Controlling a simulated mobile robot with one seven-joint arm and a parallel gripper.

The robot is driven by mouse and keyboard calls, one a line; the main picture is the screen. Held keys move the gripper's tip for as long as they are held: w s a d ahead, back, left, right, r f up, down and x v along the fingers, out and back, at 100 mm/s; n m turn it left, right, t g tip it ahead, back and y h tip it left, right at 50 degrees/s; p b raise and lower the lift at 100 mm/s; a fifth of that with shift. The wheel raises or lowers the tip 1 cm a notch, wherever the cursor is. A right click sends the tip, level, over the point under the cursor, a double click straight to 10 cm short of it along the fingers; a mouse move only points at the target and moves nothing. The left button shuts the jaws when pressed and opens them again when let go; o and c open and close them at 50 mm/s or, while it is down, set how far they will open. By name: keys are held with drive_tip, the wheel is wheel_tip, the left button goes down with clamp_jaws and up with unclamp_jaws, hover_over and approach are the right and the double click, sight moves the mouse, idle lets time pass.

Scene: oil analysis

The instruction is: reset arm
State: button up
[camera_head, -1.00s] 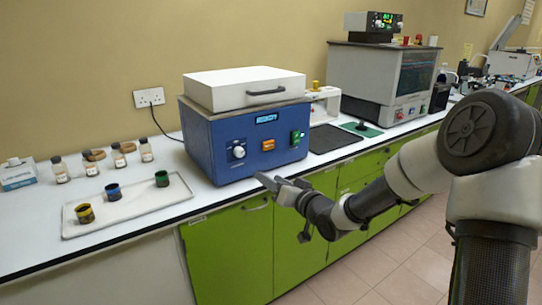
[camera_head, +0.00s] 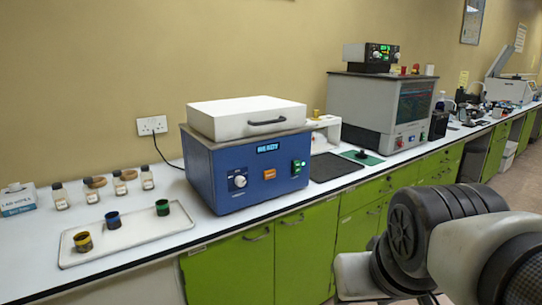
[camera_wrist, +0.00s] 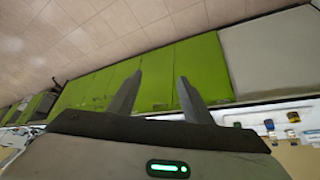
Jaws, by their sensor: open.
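My gripper (camera_wrist: 155,95) shows in the wrist view with its two dark fingers spread apart and nothing between them. Beyond the fingers are the green cabinet doors and the tiled floor. In the head view my arm is folded at the lower right, in front of the bench, and my gripper is out of sight there. The arm appears clear of the bench top and the things on it.
A blue machine with a white lid (camera_head: 245,170) stands on the white bench. To its left a tray (camera_head: 140,230) holds three small cups, with several bottles behind. A grey instrument (camera_head: 355,110) stands further right. Open tiled floor (camera_wrist: 60,30) lies before the green cabinets (camera_head: 300,240).

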wheel_tip(320, 180, up, 19)
drive_tip(key=s+p, duration=0.2)
drive_tip(key=p, duration=1.7)
drive_tip(key=shift+s, duration=0.1)
